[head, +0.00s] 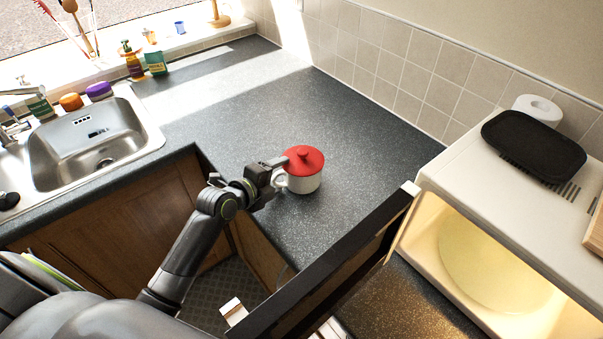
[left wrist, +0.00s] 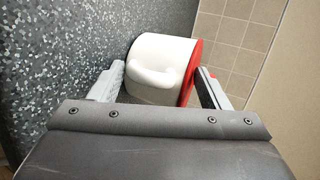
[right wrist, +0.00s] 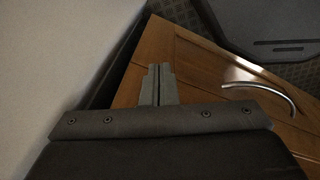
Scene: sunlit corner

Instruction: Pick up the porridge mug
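The porridge mug (head: 303,183) is white with a red lid (head: 303,158) and stands upright on the dark speckled worktop, its handle toward my left gripper. My left gripper (head: 277,171) is at the mug's left side, with one finger close to the lid's edge. In the left wrist view the fingers (left wrist: 157,88) are apart, with the white mug (left wrist: 155,62) between and beyond them; whether they touch it I cannot tell. My right gripper (right wrist: 160,85) is shut and empty, above a wooden cupboard front (right wrist: 205,90).
A microwave (head: 440,170) stands open and lit at the right, its dark door (head: 330,265) swung out near the mug. A black tray (head: 533,146) and a paper roll (head: 537,108) are on top. The sink (head: 90,140) is at the left. Worktop behind the mug is clear.

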